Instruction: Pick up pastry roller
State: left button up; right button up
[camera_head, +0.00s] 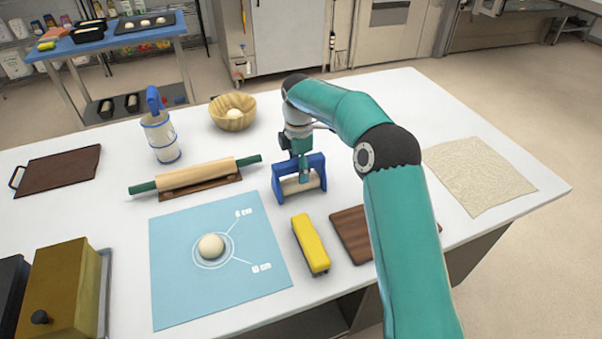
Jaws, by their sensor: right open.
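The pastry roller (301,184), a pale cylinder in a blue frame, stands on the white table right of the blue mat. My right gripper (301,160) is directly above it, at the top of the blue frame. It is open; its fingertips are small and partly hidden, so I cannot tell whether they touch the frame. My left gripper is out of view.
A rolling pin (195,175) with green handles lies on a brown rest. A dough ball (211,246) sits on the blue mat (170,290). A yellow tool (310,243) and brown board (352,233) lie nearby. A wooden bowl (233,112) stands behind.

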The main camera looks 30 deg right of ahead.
jog(key=shift+f, duration=0.35)
jog(key=c, duration=1.2)
jog(key=shift+r, duration=0.1)
jog(key=shift+r, duration=0.15)
